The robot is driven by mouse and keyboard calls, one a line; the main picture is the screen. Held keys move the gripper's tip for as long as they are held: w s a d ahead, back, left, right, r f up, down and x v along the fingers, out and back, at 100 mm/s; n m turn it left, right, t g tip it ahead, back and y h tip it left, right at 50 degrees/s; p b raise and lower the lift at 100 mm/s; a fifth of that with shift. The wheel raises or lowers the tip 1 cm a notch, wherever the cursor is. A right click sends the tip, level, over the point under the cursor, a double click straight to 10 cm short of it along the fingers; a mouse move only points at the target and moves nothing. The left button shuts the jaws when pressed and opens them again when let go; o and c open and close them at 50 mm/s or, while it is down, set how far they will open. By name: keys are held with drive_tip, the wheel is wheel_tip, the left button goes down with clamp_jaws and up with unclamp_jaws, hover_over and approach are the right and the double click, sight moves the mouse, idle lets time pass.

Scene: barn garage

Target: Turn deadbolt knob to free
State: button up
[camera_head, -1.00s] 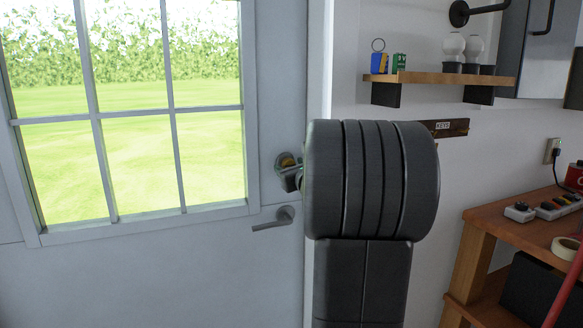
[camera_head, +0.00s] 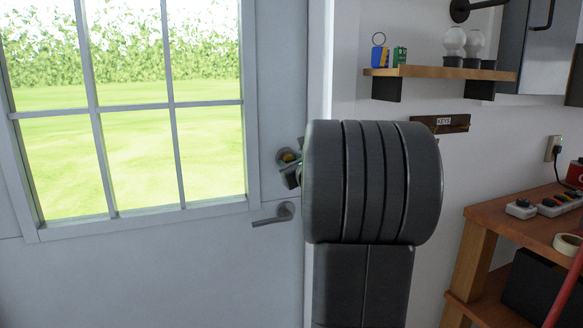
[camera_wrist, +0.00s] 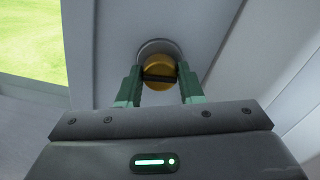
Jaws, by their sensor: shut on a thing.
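The deadbolt knob is a round brass piece on a grey round plate, set in the grey door (camera_head: 180,270) above a lever handle (camera_head: 285,212). In the wrist view the brass knob (camera_wrist: 158,72) sits between the two green fingers of my gripper (camera_wrist: 160,85), with a dark bar across its lower part. The fingers are shut on it. In the head view the knob (camera_head: 287,157) shows at the left edge of my arm, and my gripper (camera_head: 294,172) is mostly hidden behind my dark arm link.
The door has a large paned window (camera_head: 130,110). To the right, a wall shelf (camera_head: 440,73) holds bulbs and small items above a key rack (camera_head: 445,123). A wooden workbench (camera_head: 500,215) with tools stands at the lower right.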

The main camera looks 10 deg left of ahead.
drive_tip(key=shift+n+b, duration=6.15)
drive_tip(key=shift+n, duration=1.85)
drive_tip(key=o, duration=1)
drive_tip(key=shift+c, duration=0.2)
drive_tip(key=shift+o, duration=0.2)
drive_tip(key=shift+d, duration=0.1)
drive_tip(key=v, duration=1.3)
drive_tip(key=shift+s+b, duration=0.3)
drive_tip(key=shift+b, duration=0.15)
